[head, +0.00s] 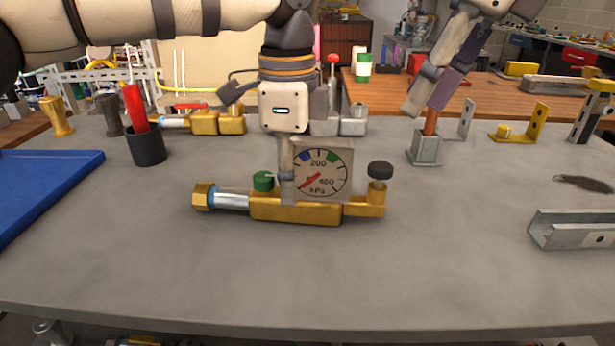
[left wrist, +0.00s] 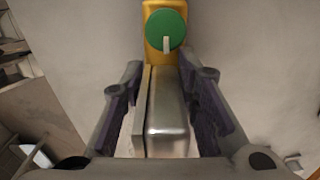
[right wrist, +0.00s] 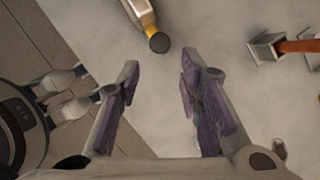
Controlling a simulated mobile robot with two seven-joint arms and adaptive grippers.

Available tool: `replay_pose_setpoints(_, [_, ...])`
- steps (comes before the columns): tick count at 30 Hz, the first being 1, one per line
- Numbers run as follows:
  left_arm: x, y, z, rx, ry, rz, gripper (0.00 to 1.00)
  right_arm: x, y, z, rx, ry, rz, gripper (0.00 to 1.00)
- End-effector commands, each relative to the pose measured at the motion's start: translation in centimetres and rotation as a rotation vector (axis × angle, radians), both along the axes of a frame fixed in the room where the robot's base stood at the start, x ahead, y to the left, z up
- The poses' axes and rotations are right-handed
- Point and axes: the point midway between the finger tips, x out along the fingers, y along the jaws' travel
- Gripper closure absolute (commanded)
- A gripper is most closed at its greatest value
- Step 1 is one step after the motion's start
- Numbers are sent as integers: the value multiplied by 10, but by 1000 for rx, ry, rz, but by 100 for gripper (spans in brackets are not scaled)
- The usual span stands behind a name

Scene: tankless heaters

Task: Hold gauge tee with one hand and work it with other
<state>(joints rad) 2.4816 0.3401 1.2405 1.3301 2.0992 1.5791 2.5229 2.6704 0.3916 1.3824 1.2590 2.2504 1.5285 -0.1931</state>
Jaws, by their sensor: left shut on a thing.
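The gauge tee (head: 295,209) lies on the grey bench, with a brass body, a square dial gauge (head: 322,176) marked kPa, and a silver pipe with a brass hex end at its left. A green knob (head: 263,181) stands left of the gauge; it also shows in the left wrist view (left wrist: 165,29). A black cap (head: 380,170) tops its right end and shows in the right wrist view (right wrist: 159,42). My left gripper (head: 289,180) is shut on the gauge housing from above. My right gripper (right wrist: 160,68) is open and empty, raised to the right of the tee.
A grey block with an orange handle (head: 430,122) stands behind right. A black cup (head: 146,146) with a red-handled tool, another brass fitting (head: 218,122) and a blue tray (head: 40,190) are at left. A metal channel (head: 570,230) lies at right. The front bench is clear.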

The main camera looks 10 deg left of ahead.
Motion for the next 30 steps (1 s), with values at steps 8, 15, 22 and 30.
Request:
replay_pose_setpoints(8, [0, 0, 0, 0, 0, -1, 100, 0, 0, 0, 0, 0, 0, 67])
replay_pose_setpoints(15, [0, 0, 0, 0, 0, -1, 100, 0, 0, 0, 0, 0, 0, 67])
replay_pose_setpoints(22, [0, 0, 0, 0, 0, -1, 100, 1, 2, 4, -34, -42, 105, 100])
replay_pose_setpoints(30, [0, 0, 0, 0, 0, -1, 100, 3, 14, 32, -330, -308, 978, 100])
